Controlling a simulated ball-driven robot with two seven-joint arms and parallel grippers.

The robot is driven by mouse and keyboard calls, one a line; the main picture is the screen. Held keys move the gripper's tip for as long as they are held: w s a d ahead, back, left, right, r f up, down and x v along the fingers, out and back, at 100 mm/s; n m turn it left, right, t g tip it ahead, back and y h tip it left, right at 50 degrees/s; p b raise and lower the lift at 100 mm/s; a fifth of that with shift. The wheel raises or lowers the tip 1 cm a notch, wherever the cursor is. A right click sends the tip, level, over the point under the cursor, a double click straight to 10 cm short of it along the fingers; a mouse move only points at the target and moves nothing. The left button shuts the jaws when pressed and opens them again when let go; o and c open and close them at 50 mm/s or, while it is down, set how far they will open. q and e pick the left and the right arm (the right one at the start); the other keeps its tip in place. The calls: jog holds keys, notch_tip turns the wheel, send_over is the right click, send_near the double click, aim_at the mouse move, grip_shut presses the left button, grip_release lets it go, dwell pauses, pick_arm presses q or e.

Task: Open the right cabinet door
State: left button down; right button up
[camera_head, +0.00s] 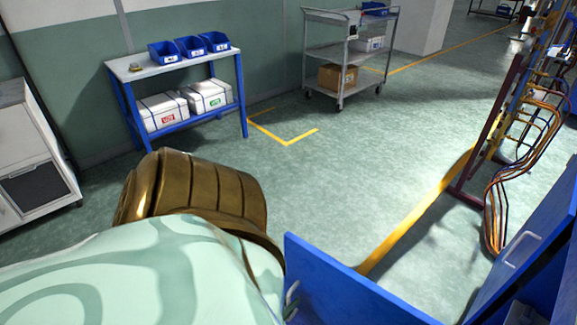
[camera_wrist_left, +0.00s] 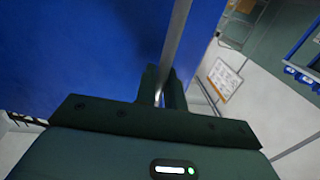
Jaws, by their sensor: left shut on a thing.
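In the head view a blue door panel (camera_head: 545,235) with a pale bar handle (camera_head: 522,246) stands at an angle at the lower right. Another blue panel (camera_head: 345,288) stands at the bottom centre, with a small pale handle piece at its left edge. In the left wrist view my left gripper (camera_wrist_left: 160,92) is shut on a thin grey metal bar (camera_wrist_left: 178,40) beside a blue panel (camera_wrist_left: 80,50). I cannot tell for sure which panel that is. In the head view my left arm covers the lower left, and its fingertips are hidden. My right gripper is not in view.
Orange cables (camera_head: 498,195) on a rack hang behind the right panel. A blue-framed table (camera_head: 165,70) with bins, a grey cart (camera_head: 330,52) and a white cabinet (camera_head: 30,150) stand farther back. The green floor between is clear.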

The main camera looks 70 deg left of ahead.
pick_arm(q)
jog(key=shift+s+d, duration=0.1)
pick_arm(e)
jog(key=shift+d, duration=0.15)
pick_arm(q)
jog(key=c, duration=1.6)
grip_release()
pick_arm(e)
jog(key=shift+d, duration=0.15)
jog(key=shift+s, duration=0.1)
pick_arm(q)
jog(key=b+v, duration=0.1)
jog(key=v, duration=1.5)
jog(key=shift+s, duration=0.1)
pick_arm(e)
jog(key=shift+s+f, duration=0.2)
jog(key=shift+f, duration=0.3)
